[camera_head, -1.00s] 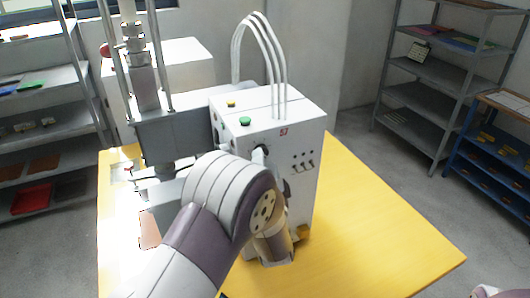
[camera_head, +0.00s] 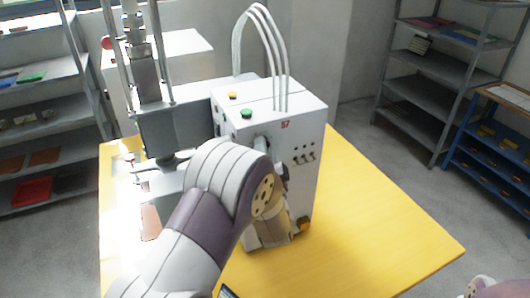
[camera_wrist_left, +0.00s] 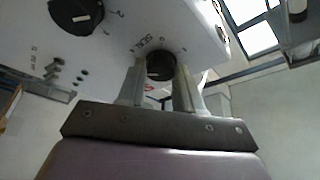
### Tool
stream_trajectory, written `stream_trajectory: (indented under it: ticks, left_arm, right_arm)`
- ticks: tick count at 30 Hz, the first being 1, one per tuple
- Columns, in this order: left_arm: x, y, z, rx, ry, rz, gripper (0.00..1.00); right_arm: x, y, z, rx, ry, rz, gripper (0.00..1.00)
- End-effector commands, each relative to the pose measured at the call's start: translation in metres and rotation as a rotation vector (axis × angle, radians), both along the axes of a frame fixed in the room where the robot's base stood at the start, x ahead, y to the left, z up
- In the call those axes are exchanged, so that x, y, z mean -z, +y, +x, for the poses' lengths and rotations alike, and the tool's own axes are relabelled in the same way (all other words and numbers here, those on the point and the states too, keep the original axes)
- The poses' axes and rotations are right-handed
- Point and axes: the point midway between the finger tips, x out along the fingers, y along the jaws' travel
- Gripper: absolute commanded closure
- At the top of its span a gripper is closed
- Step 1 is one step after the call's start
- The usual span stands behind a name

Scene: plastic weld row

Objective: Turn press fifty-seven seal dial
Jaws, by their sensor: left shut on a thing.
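The white press box (camera_head: 305,125) marked 57 stands on the yellow table. In the left wrist view its panel (camera_wrist_left: 120,55) shows a black round dial (camera_wrist_left: 160,66) with SEAL lettering and numbers around it. My left gripper (camera_wrist_left: 158,82) is shut on this dial, one pale finger on each side. A second black dial (camera_wrist_left: 76,14) sits apart at the upper left of that view. In the head view my left arm hides the seal dial and most of the gripper. My right gripper is out of frame.
The yellow table (camera_head: 385,225) is clear at right. Shelves (camera_head: 425,85) stand behind.

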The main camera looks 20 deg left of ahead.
Motion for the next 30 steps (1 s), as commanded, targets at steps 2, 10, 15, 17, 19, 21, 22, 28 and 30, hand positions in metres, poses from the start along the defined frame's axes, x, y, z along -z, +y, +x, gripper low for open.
stream_trajectory:
  ticks: [2, 10, 15, 17, 19, 21, 22, 28, 30]
  left_arm:
    - [0.006, 0.0, 0.0, -0.001, -0.02, -0.019, 0.95]
    - [0.011, -0.001, 0.001, 0.0, -0.159, -0.141, 0.95]
    - [0.013, -0.002, 0.001, 0.001, -0.279, -0.247, 0.95]
    - [0.013, -0.002, 0.002, 0.001, -0.322, -0.286, 0.95]
    - [0.014, -0.002, 0.002, 0.001, -0.371, -0.33, 0.95]
    - [0.014, -0.002, 0.002, 0.001, -0.421, -0.375, 0.95]
    - [0.014, -0.002, 0.002, 0.0, -0.441, -0.394, 0.95]
    - [0.014, -0.004, 0.004, 0.001, -0.582, -0.522, 0.95]
    - [0.014, -0.004, 0.004, 0.001, -0.632, -0.565, 0.95]
  right_arm:
    - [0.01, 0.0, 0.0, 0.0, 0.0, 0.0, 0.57]
    - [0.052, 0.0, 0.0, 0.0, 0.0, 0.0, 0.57]
    - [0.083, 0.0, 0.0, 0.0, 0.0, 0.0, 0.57]
    - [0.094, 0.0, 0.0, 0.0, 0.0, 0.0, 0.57]
    - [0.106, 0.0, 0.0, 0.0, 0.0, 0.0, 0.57]
    - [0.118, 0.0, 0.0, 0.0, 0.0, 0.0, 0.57]
    - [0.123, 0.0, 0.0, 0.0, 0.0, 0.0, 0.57]
    - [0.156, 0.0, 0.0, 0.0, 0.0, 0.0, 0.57]
    - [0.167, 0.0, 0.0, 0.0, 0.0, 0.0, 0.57]
